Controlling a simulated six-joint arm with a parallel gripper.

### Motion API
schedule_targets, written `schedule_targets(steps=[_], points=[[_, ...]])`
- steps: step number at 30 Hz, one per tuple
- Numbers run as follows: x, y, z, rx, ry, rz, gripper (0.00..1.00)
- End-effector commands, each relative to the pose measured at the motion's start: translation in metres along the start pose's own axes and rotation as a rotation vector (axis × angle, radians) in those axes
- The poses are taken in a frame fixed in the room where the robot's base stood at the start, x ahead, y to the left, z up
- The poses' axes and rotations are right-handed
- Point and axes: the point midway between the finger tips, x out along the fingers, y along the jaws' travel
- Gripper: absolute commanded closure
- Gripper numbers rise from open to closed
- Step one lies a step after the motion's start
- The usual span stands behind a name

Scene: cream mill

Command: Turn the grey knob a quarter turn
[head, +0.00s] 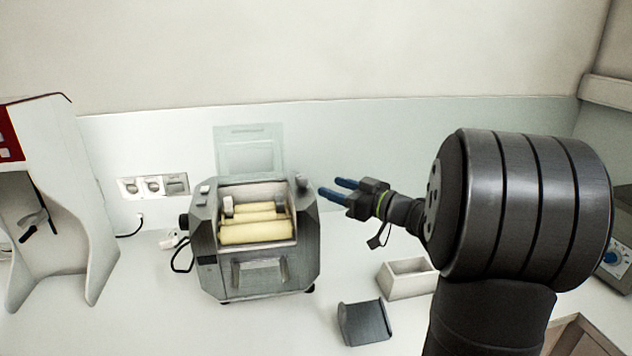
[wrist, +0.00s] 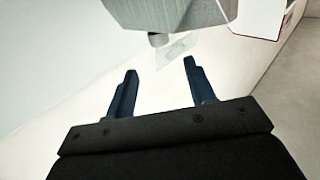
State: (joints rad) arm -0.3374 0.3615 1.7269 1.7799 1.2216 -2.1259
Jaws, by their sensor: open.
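The mill (head: 258,281) is a grey metal machine with cream rollers in its open top. A small grey knob (head: 301,181) shows at its upper right corner in the head view; its pointing direction is too small to tell. My gripper (head: 331,188) is just right of the mill, its blue fingers pointing left towards it, apart from the knob. In the wrist view my gripper (wrist: 160,68) is open with nothing between the fingers.
A clear raised lid (head: 250,150) stands behind the rollers. A white open box (head: 408,284) and a dark grey tray (head: 364,323) lie on the table below my arm. A white machine (head: 75,200) stands at left. Wall sockets (head: 153,186) and a cable are left of the mill.

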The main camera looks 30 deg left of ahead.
Motion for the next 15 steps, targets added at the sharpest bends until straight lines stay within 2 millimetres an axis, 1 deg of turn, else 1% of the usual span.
schedule_targets(steps=[1, 6, 10, 15], points=[[-0.013, 0.001, -0.001, -0.001, 0.001, 0.005, 0.50], [-0.044, 0.001, -0.001, -0.001, 0.001, 0.003, 0.50], [-0.059, 0.001, 0.000, 0.000, 0.001, 0.002, 0.50], [-0.067, 0.000, 0.000, 0.000, 0.000, 0.001, 0.50]])
